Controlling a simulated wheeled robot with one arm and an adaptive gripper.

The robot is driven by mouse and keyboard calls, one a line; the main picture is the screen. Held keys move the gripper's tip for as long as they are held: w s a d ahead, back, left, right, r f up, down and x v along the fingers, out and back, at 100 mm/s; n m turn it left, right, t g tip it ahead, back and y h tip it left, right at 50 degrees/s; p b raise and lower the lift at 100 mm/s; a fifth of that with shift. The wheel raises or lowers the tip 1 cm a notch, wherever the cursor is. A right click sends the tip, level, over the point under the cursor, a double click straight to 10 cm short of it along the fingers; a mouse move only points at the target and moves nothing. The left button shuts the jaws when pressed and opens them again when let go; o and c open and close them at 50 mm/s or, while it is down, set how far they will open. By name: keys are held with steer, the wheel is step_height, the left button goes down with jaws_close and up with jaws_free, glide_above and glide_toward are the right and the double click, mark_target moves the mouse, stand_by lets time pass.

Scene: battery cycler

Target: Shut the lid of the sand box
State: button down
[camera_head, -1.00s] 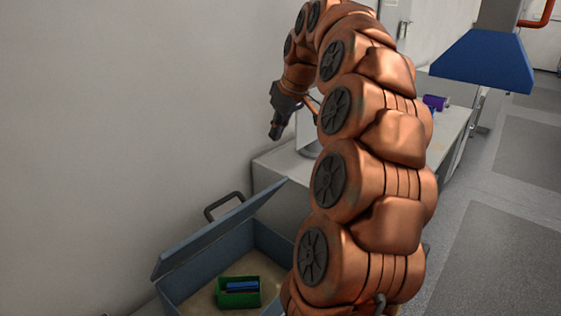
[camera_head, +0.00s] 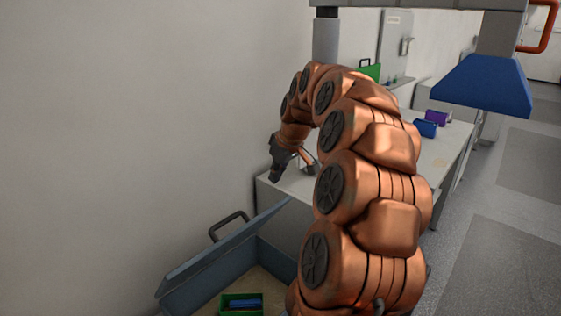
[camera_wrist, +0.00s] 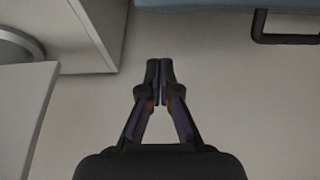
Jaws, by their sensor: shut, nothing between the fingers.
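The sand box (camera_head: 272,256) stands at the lower left of the head view, against the wall, with its grey-blue lid (camera_head: 222,252) raised and leaning towards the wall. A dark handle (camera_head: 229,226) sticks out from the lid on the wall side. In the wrist view a blue-grey edge (camera_wrist: 225,5) lies along the top, with the dark handle (camera_wrist: 284,38) at upper right. My gripper (camera_head: 274,178) points down above and beyond the box. In the wrist view its fingertips (camera_wrist: 160,66) are together and empty, apart from the handle.
A green tray (camera_head: 241,303) with blue items lies on sand in the box. A pale bench (camera_head: 450,146) holds a blue item (camera_head: 425,128) and a purple item (camera_head: 437,118). A blue hood (camera_head: 484,84) hangs at upper right. The floor on the right is clear.

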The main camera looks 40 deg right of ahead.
mark_target(284, 199)
steer(key=shift+s+f+p, duration=0.2)
steer(key=shift+s+f, duration=0.05)
steer(key=shift+f, duration=0.25)
steer(key=shift+s+f+p, duration=0.2)
steer(key=shift+s+f, duration=0.05)
steer(key=shift+f, duration=0.25)
steer(key=shift+s+d+f+p, duration=0.1)
steer(key=shift+s+f+p, duration=0.25)
steer(key=shift+s+f, duration=0.5)
steer(key=shift+r, duration=0.1)
steer(key=shift+s, duration=0.1)
